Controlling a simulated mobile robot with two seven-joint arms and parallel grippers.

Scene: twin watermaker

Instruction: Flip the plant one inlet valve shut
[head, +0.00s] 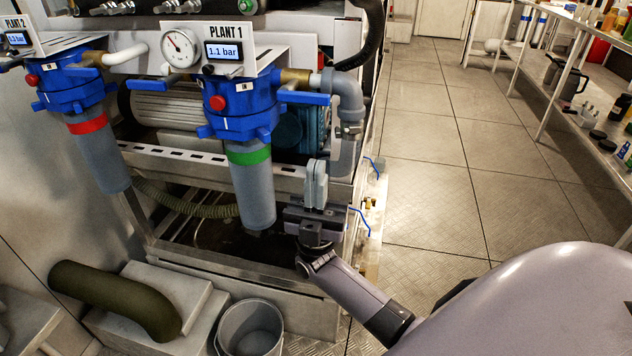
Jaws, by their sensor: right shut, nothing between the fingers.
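The plant one filter unit has a blue head (240,108) under a sign reading PLANT 1, with a display showing 1.1 bar. A blue lever (304,98) sticks out level to the right of the head, just below a brass fitting (296,76) and grey pipe. An IN label is on the head's face. My right gripper (316,172) is shut and empty, fingers pointing up. In the picture it is below the lever and right of the grey filter bowl (254,195), apart from the lever. My left gripper is out of view.
A plant two filter unit (75,85) stands to the left. A grey bucket (250,328) and thick olive hose (115,300) are at the lower left. Thin blue handles (360,220) show at the frame's right side. The tiled floor (450,150) to the right is clear.

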